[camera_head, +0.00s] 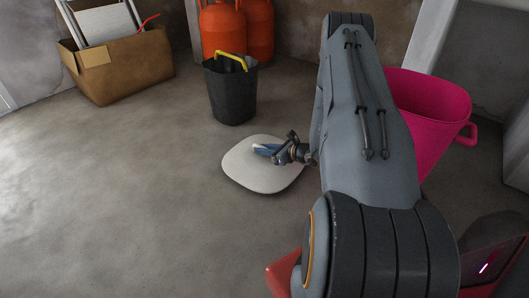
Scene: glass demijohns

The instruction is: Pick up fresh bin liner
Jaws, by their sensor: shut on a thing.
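My gripper (279,153) is over a pale, rounded-square surface (252,176) in the middle of the head view. It is shut on a small blue and white bundle, which I take to be the fresh bin liner (265,149). The bundle sticks out to the left of the jaws. The fingers hide part of it, and I cannot tell whether it touches the pale surface.
A black bin (231,97) with a yellow handle stands just behind. Orange gas cylinders (223,29) and a cardboard box (125,78) are at the back. A pink tub (428,110) is right, partly behind my arm. The floor at left is clear.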

